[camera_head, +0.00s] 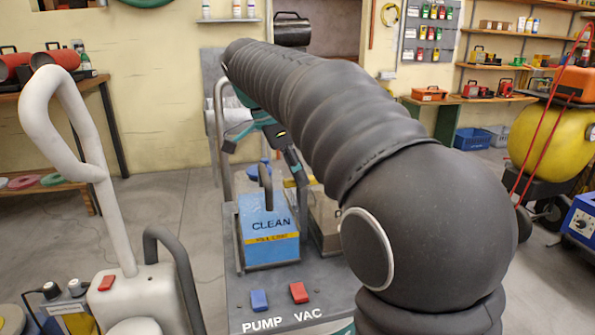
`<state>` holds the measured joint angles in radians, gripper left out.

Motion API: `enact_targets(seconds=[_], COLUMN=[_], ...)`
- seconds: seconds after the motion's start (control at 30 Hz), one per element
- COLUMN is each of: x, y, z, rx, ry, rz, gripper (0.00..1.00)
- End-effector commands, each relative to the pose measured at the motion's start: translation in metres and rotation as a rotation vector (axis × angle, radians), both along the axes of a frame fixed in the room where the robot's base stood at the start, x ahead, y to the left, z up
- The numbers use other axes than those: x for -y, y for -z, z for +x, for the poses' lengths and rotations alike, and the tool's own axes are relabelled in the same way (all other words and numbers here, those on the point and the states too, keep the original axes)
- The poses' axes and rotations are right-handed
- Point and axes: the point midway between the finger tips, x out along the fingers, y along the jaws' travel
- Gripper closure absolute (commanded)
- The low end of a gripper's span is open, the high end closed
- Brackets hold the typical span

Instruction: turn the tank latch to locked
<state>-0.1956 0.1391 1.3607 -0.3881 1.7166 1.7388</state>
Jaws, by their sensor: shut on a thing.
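My thick black-sleeved arm reaches from the lower right toward the upper middle and covers much of the view. Past its far end, teal and black parts hang down to my gripper (294,168), which is small and partly hidden. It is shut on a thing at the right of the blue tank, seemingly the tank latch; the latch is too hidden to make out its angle. The blue tank (268,226) marked CLEAN, with a yellow band and a dark upright handle, stands on a grey machine deck. A brown tank (325,212) stands right beside it, partly behind my arm.
A blue PUMP switch (259,300) and a red VAC switch (299,292) are at the deck's front. A white-handled machine (130,285) stands close on the left. A yellow drum (548,137) is at the right. Shelves line the walls; some grey floor is open between.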

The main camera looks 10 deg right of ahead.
Motion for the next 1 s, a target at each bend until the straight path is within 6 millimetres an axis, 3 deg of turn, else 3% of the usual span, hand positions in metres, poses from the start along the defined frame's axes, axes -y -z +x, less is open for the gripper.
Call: enact_targets(seconds=[0.27,0.3,0.4,0.77,1.0], x=[0.000,0.000,0.000,-0.002,-0.014], y=[0.000,0.000,0.000,-0.004,-0.033], z=[0.000,0.000,0.000,0.001,0.001], rx=[0.000,-0.001,0.000,0.001,0.002], ry=[0.002,0.001,0.001,0.000,-0.001], rz=[0.001,0.001,0.001,0.001,0.001], gripper=[1.00,0.76,0.56,0.56,0.56])
